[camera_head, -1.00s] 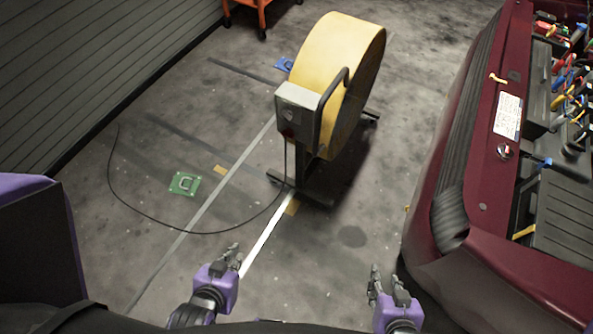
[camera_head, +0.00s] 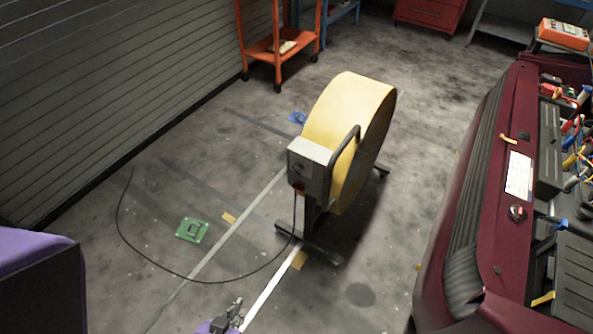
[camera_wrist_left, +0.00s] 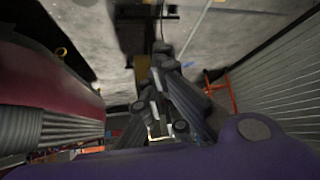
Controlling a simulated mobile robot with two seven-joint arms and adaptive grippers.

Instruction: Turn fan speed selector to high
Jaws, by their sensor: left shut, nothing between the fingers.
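A yellow drum fan (camera_head: 345,130) stands on a dark wheeled stand on the floor in the middle of the head view. A grey control box (camera_head: 312,158) is on its near side, beside a bent dark handle. The speed selector's setting is too small to read. My left gripper (camera_head: 230,314) is at the bottom edge of the head view, well short of the fan and apart from it. It is shut and empty. Its dark fingers also show in the left wrist view (camera_wrist_left: 164,75). My right gripper is out of view.
A dark red car front (camera_head: 480,215) with an open engine bay is on the right. A black cable (camera_head: 165,262) curves over the floor from the fan. An orange cart (camera_head: 280,48) stands at the back by the shutter wall. Floor before the fan is mostly clear.

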